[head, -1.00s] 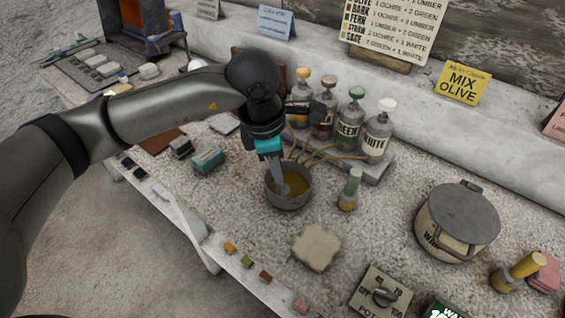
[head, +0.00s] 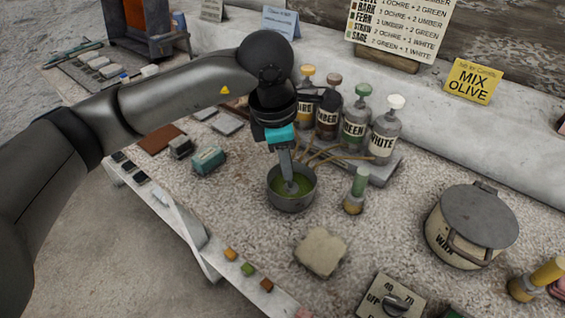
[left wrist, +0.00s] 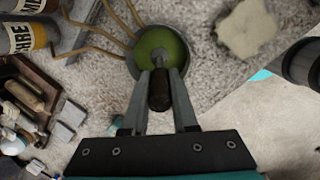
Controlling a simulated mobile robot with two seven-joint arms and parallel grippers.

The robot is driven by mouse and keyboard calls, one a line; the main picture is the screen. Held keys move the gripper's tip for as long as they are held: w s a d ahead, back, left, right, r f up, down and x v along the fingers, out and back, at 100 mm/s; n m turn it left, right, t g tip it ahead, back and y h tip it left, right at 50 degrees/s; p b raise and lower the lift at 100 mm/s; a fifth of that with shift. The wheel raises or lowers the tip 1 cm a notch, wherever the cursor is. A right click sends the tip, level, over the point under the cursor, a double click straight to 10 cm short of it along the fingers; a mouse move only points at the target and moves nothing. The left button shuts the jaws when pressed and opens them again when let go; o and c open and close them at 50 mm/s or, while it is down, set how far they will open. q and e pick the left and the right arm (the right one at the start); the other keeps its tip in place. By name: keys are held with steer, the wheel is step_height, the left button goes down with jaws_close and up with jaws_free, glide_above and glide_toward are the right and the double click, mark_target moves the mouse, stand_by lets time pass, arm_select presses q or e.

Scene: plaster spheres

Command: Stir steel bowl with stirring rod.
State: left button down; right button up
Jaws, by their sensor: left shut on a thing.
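The steel bowl (head: 291,203) stands on the speckled table in the middle of the head view. It holds green liquid, which also shows in the left wrist view (left wrist: 150,42). My left gripper (head: 288,176) points down over the bowl. In the left wrist view its fingers (left wrist: 159,92) are shut on the dark handle of the stirring rod (left wrist: 158,95). The rod's lower end reaches into the green liquid. In the head view the rod is mostly hidden by the fingers. My right gripper is in neither view.
Bottles (head: 355,118) with thin hoses stand behind the bowl. A small green-topped vial (head: 355,192) stands close to its right. A beige sponge-like block (head: 321,252) lies in front. A lidded pot (head: 470,228) is at the right. A yellow card (head: 473,81) reads "MIX OLIVE".

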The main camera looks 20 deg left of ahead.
arm_select(q)
steer(key=shift+r, duration=0.15)
steer(key=shift+s+a+r+p, duration=0.15)
steer(key=shift+r+p, duration=0.45)
steer(key=shift+r, duration=0.3)
steer(key=shift+s+r+p, duration=0.2)
steer(key=shift+r+p, duration=0.45)
steer(key=shift+r, duration=0.2)
steer(key=shift+s+a+r+p, duration=0.15)
steer(key=shift+r+p, duration=0.45)
steer(key=shift+r, duration=0.3)
steer(key=shift+d, duration=0.1)
steer(key=shift+r+p, duration=1.55)
steer(key=shift+r, duration=1)
steer(key=shift+f, duration=0.1)
